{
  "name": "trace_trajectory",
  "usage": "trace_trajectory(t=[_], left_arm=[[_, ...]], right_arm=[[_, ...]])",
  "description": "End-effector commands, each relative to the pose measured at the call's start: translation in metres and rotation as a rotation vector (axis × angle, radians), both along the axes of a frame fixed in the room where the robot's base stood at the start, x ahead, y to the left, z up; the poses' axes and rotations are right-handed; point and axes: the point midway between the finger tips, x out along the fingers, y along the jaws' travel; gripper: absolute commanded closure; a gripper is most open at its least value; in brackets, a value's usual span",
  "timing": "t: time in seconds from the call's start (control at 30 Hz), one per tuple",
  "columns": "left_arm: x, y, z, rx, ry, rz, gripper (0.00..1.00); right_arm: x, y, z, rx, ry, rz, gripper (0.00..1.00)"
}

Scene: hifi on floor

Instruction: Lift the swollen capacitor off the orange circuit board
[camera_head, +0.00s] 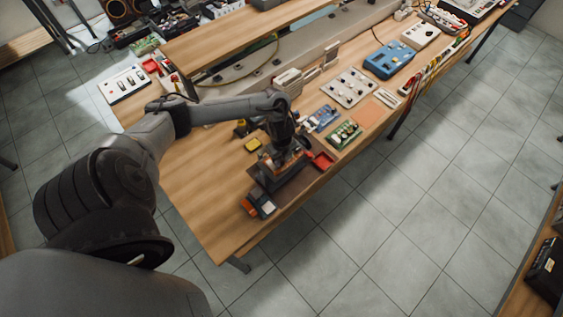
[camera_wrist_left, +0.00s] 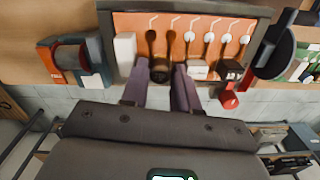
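The orange circuit board (camera_wrist_left: 210,22) lies in a dark frame in the left wrist view, with white-capped and dark parts along it. In the head view it is mostly hidden under my left gripper (camera_head: 280,172). In the left wrist view, my left gripper (camera_wrist_left: 161,68) has its two fingers on either side of a short dark cylinder (camera_wrist_left: 161,74), at the board's near edge. The cylinder looks like a capacitor; I cannot tell whether it is swollen. The fingers are close to its sides, but contact is unclear. My right gripper is not in view.
An orange and dark block (camera_head: 258,204) lies at the table's front edge, beside the frame. A yellow block (camera_head: 252,145) lies behind.

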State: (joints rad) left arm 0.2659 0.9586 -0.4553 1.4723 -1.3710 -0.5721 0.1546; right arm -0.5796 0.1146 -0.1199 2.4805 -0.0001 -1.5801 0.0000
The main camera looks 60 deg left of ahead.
Motion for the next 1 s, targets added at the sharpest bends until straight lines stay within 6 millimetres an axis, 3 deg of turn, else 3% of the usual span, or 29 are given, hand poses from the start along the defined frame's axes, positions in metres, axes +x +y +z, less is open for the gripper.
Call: trace_trajectory(t=[0.07, 0.27, 0.73, 1.0], left_arm=[[0.000, 0.000, 0.000, 0.000, 0.000, 0.000, 0.70], [0.000, 0.000, 0.000, 0.000, 0.000, 0.000, 1.00], [0.000, 0.000, 0.005, 0.000, -0.001, 0.001, 1.00], [0.001, 0.001, 0.037, 0.002, -0.004, -0.002, 1.00]], right_arm=[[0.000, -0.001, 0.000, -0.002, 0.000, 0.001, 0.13], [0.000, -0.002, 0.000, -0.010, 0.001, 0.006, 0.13], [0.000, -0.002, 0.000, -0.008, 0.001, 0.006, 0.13], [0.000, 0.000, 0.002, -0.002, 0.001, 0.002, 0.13]])
